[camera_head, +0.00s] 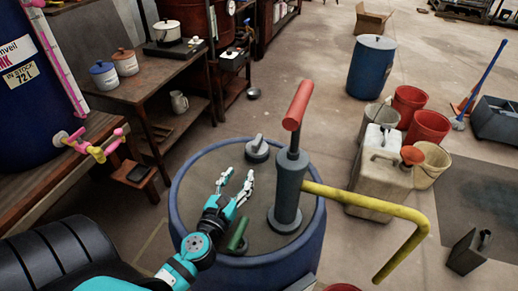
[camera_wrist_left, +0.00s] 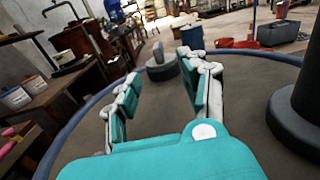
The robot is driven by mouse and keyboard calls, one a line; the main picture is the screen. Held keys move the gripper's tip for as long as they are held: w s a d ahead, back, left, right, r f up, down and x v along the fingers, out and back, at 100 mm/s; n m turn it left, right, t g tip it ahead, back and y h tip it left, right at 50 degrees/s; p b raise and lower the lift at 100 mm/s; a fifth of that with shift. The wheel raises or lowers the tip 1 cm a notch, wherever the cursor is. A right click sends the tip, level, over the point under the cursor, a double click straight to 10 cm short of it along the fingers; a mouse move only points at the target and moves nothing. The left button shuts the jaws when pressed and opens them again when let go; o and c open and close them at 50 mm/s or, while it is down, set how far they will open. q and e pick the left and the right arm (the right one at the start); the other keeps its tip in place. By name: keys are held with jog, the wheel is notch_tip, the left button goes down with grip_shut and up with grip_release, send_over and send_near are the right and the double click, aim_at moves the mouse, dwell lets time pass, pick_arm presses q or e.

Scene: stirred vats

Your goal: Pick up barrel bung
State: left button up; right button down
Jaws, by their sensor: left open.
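The barrel bung (camera_head: 257,149) is a grey round plug with an upright grip. It sits on the top of the blue barrel (camera_head: 310,243), near the far rim. My left gripper (camera_head: 238,180) is over the barrel top, open and empty, nearer to me than the bung and apart from it. In the left wrist view the bung (camera_wrist_left: 161,66) shows ahead, between the open fingers and beyond their tips. My right gripper is in neither view.
A grey pump (camera_head: 288,190) with a red handle and a yellow spout (camera_head: 375,208) stands on the barrel, right of my gripper. A green-handled item (camera_head: 238,234) is on the near side. A workbench (camera_head: 150,80) stands left; buckets (camera_head: 428,127) and a jerrycan (camera_head: 380,172) stand right.

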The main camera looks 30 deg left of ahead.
pick_arm(q)
jog(key=p, duration=0.2)
send_near(257, 139)
jog(key=x, duration=0.3)
jog(key=shift+w+d+r, duration=0.1)
jog(key=shift+w+d, duration=0.2)
jog(key=shift+w, duration=0.05)
jog(key=shift+x, duration=0.85)
jog(key=x, duration=0.4)
jog(key=shift+w+a+f, duration=0.25)
jog(key=shift+w+a, duration=0.1)
jog(key=shift+a, duration=0.05)
grip_shut()
